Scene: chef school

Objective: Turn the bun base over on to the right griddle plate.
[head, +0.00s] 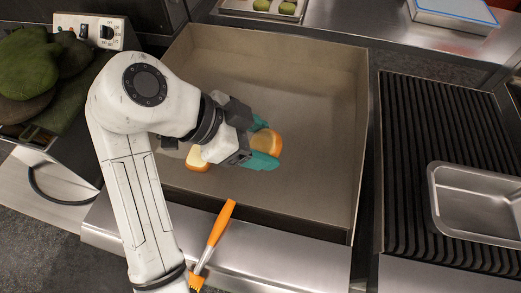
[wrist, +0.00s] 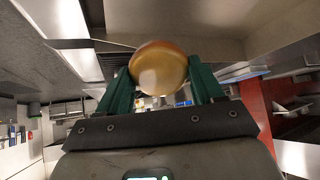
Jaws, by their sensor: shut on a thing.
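My gripper (head: 263,141) has teal fingers shut on the bun base (head: 268,139), which shows an orange-brown crust and a paler face turned partly towards the head camera. In the wrist view the bun base (wrist: 158,68) sits between the two green fingertips, round and golden, with its face tilted. It is held over the flat griddle plate (head: 310,95); I cannot tell whether it touches the plate. Another bun piece (head: 197,158), pale on top with an orange edge, lies on the plate to the left, partly hidden by my arm.
High walls surround the plate at the back and sides. A ribbed grill (head: 405,150) with a metal tray (head: 480,205) stands to the right. An orange-handled brush (head: 221,222) lies at the front edge. The plate's right half is clear.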

